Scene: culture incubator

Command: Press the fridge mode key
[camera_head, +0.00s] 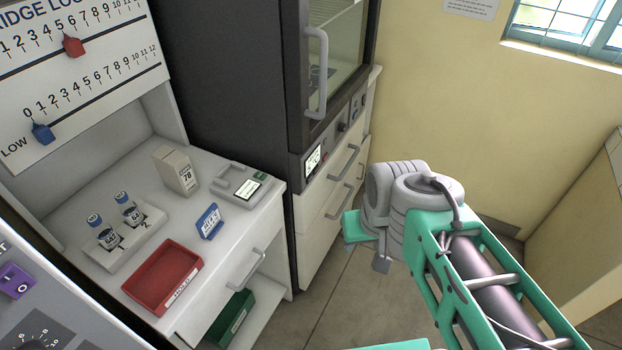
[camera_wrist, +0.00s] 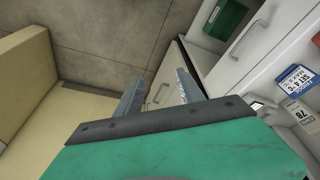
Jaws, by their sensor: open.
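The fridge (camera_head: 225,90) is a tall dark cabinet with a glass door and a grey vertical handle in the head view. Its control strip (camera_head: 332,145) below the door has a small lit display (camera_head: 313,161), a small red part (camera_head: 325,157) and dark knobs. Which of these is the mode key is too small to tell. My gripper shows in the wrist view (camera_wrist: 160,80) with two grey fingers apart and nothing between them. It points down toward the floor and white drawers, right of the fridge front and away from the control strip. In the head view my arm mostly hides it.
Left of the fridge, a white bench (camera_head: 240,215) holds a red tray (camera_head: 165,278), vials in a rack, a box (camera_head: 176,170), a blue card (camera_head: 209,221) and a device with a display (camera_head: 248,188). White drawers with handles (camera_head: 340,168) stand below the strip. Floor is clear.

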